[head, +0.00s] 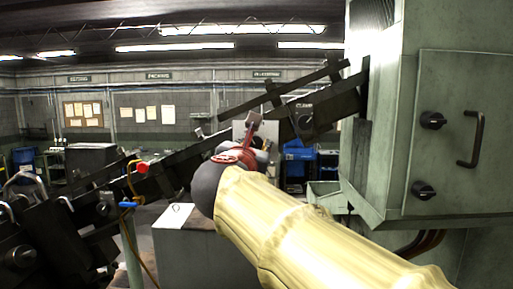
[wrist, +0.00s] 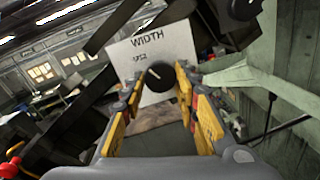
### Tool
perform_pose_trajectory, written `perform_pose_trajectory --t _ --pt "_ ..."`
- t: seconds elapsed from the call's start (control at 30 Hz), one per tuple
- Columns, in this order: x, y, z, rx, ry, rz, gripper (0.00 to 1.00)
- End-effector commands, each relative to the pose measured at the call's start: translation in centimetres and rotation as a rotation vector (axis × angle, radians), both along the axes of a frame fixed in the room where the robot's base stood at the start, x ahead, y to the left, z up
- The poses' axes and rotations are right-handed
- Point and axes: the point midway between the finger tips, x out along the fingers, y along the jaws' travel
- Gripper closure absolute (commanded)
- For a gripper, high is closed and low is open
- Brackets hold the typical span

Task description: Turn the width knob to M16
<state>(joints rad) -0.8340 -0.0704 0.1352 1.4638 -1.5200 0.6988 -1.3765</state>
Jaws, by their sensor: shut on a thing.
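The width knob (wrist: 160,80) is a round black knob with a pale pointer line, on a white plate (wrist: 130,55) marked WIDTH. The pointer slants towards the upper left in the wrist view. A small mark stands left of the knob, too blurred to read surely; no clear M16 shows. My gripper (wrist: 160,86) has its yellow-padded fingers either side of the knob and is shut on it. In the head view my gripper (head: 240,154) is partly hidden behind my pale arm and dark wrist, and the knob cannot be made out.
A dark sloping rail (head: 170,175) runs across the head view, with a red knob (head: 142,168) and a blue handle (head: 128,205). A green-grey cabinet (head: 440,110) with black knobs and a bar handle stands close on the right. Another black knob (wrist: 243,8) is up right of the plate.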

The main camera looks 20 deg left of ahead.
Motion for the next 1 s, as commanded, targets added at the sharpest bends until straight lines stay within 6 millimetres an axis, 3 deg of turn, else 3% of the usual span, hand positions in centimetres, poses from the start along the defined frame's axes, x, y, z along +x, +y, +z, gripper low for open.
perform_pose_trajectory --t 0.43,1.0 --pt "-0.02 0.00 -0.03 0.117 0.026 -0.001 0.95" --pt "-0.04 0.03 0.11 0.617 0.145 0.000 0.95"
